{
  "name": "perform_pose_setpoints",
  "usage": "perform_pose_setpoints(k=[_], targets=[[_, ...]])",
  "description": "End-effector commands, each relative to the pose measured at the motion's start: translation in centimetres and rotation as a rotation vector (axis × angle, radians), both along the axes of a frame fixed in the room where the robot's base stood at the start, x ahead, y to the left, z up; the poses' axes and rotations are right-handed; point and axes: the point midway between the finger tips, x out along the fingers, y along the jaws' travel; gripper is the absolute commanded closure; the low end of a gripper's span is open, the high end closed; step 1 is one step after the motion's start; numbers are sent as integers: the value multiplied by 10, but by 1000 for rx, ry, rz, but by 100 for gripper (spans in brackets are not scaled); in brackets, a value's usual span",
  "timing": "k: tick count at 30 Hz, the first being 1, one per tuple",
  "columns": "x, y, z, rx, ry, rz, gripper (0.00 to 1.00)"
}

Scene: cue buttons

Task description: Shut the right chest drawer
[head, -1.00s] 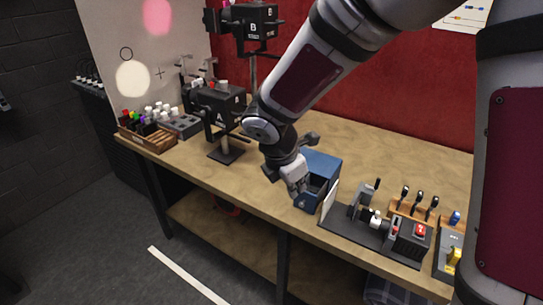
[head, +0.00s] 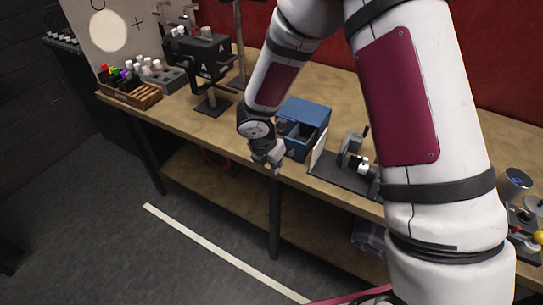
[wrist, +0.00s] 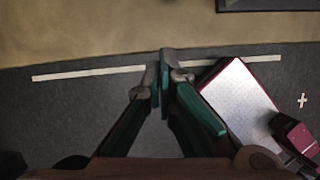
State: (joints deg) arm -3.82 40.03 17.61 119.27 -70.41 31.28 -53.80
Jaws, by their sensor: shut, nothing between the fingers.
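The blue chest (head: 305,113) stands near the front edge of the workbench in the head view. Its front has a dark opening, with a blue drawer front low at the right that seems to stand out a little. My wrist hides part of the left side, so how far each drawer is out is hard to tell. My gripper (head: 272,166) is at the bench's front edge, left of and in front of the chest, apart from it. In the wrist view its green-padded fingers (wrist: 164,75) are together and empty, above the floor.
A white panel and a dark vise-like fixture (head: 350,160) stand right of the chest. A black stand marked A (head: 208,60) and a wooden marker rack (head: 130,94) are to the left.

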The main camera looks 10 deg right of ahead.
Motion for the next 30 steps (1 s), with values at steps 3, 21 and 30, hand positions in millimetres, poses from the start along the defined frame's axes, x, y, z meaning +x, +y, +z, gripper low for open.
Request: perform_pose_setpoints(k=[3, 21, 30], targets=[[14, -15, 3, 1, -4, -7, 100], [28, -28, 2, 0, -4, -3, 100], [73, -63, -2, 0, -8, -10, 100]])
